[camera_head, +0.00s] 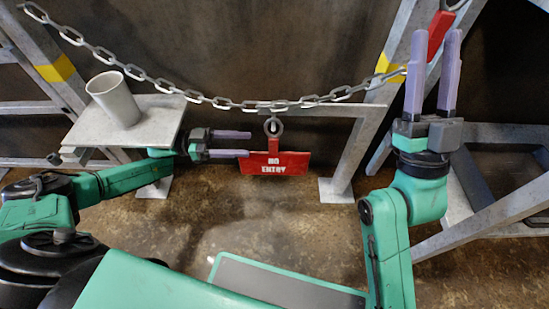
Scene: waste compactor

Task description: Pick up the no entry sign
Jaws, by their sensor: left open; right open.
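The no entry sign (275,163) is a red plate with white lettering, hanging from a metal ring (273,127) near the middle of the view. My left gripper (250,144) points right, with its two purple fingers one above the other. Its fingertips are at the sign's left edge; I cannot tell whether they touch it. It is open and nothing shows held in it. My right gripper (434,72) is raised at the right, fingers pointing up, open and apart from the sign.
A chain (225,103) sags across the view above the sign. A grey metal frame (350,147) stands behind it. A grey platform (133,124) with a metal cup (114,98) is at the left, close to my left arm. Bare floor lies below the sign.

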